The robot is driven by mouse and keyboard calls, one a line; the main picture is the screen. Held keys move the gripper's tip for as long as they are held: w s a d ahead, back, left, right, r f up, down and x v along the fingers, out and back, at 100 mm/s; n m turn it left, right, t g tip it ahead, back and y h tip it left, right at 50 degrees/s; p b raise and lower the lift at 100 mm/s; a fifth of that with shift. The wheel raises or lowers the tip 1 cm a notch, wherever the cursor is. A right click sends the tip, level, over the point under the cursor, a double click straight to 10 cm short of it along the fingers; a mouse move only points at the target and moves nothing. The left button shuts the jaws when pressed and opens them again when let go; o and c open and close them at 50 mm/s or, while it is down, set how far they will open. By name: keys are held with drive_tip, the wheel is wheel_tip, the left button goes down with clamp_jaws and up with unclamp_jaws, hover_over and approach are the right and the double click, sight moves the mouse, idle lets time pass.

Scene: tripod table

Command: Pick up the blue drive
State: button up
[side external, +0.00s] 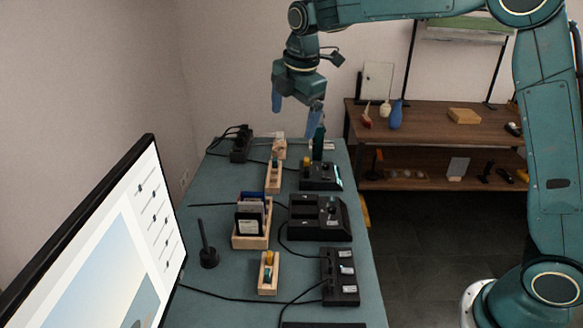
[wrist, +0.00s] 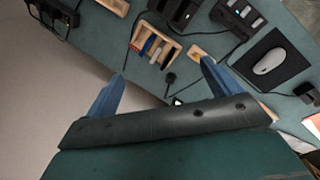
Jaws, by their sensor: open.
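A small wooden rack (side external: 251,241) stands on the table in the side external view, holding several upright drives. A bluish drive (side external: 248,198) shows at its back, partly hidden by a dark drive with a white label. In the wrist view the rack (wrist: 174,46) holds several thin drives seen from above; one looks blue (wrist: 158,54), though it is small there. My gripper (side external: 297,115) is open with its blue fingers pointing down above the far end of the table, well away from the rack. The space between its fingers (wrist: 162,72) looks empty in the wrist view.
Black devices with slots (side external: 320,217) stand right of the rack, with cables around them. A dark upright piece (side external: 318,142) stands near my right finger. A black stand (side external: 208,254) is left of the rack, a monitor (side external: 120,240) in front, a shelf (side external: 430,120) behind.

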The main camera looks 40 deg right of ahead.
drive_tip(key=w+a+f+n+g, duration=0.1)
drive_tip(key=w+a+f+n, duration=0.1)
drive_tip(key=w+f+n, duration=0.45)
drive_tip(key=n, duration=0.3)
approach(252, 193)
drive_tip(key=shift+w+a+r+g, duration=0.1)
drive_tip(key=shift+w+r+g, duration=0.1)
drive_tip(key=shift+r+g, duration=0.15)
drive_tip(key=shift+w+d+f, duration=0.1)
drive_tip(key=shift+d+f, duration=0.05)
drive_tip(key=shift+f, duration=1.25)
drive_tip(key=shift+w+d+f, duration=0.1)
drive_tip(key=shift+w+f, duration=0.05)
drive_tip(key=shift+f, duration=1.3)
drive_tip(key=shift+w+d+f, duration=0.1)
drive_tip(key=shift+d+f, duration=0.05)
drive_tip(key=shift+f, duration=1.25)
drive_tip(key=shift+f, duration=0.1)
drive_tip(key=shift+w+d+f, duration=0.1)
drive_tip(key=shift+f, duration=1.1)
drive_tip(key=shift+w+d+f, duration=0.1)
drive_tip(key=shift+w+f, duration=0.05)
drive_tip(key=shift+f, duration=1.1)
drive_tip(key=shift+c, duration=0.4)
drive_tip(key=shift+a, duration=0.1)
drive_tip(key=c, duration=1.1)
